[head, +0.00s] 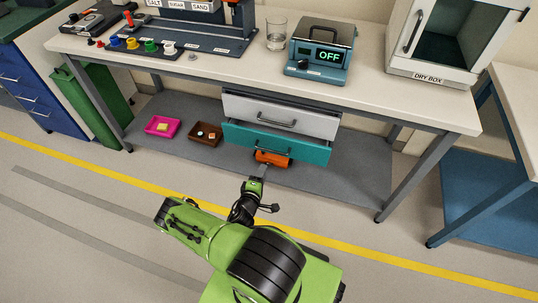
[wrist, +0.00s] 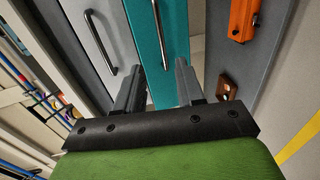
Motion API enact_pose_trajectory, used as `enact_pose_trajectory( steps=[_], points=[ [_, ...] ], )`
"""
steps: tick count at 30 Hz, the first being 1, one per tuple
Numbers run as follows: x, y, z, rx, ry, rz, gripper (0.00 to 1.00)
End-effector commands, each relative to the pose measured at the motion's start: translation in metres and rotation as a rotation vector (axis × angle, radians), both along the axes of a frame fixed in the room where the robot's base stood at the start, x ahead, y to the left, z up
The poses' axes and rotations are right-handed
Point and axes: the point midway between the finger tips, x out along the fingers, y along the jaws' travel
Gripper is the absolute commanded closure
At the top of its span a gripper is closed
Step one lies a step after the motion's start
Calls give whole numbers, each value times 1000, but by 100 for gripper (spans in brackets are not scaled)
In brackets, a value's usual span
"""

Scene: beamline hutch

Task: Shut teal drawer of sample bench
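The teal drawer (head: 300,149) is the lower of two drawers under the sample bench (head: 420,108). Its front stands slightly out from the grey drawer (head: 300,119) above, with a dark gap along its top edge. In the wrist view the teal front (wrist: 178,28) fills the upper middle, with its dark bar handle (wrist: 160,40) running lengthwise. My gripper (wrist: 160,68) is open and empty, its two fingers apart, pointing at the teal front near the handle's end. In the head view my gripper (head: 262,170) is low in front of the drawer; contact cannot be told.
An orange object (head: 272,158) is just below the teal drawer, close to my gripper. A pink tray (head: 153,131) and a brown tray (head: 194,138) sit on the lower shelf (head: 350,178) to the left. Bench legs flank the shelf. The floor in front is clear.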

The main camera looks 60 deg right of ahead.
Motion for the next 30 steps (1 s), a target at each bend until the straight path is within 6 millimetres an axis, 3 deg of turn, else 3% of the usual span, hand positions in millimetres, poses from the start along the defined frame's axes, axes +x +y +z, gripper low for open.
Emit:
enact_pose_trajectory(
  steps=[9, 15, 26, 30],
  points=[
    [11, -80, -21, -2, -8, -6, 62],
    [17, -114, -27, 1, -5, -4, 62],
    [19, -122, -27, 3, -3, -3, 64],
    [19, -122, -27, 3, -3, -3, 85]
  ],
)
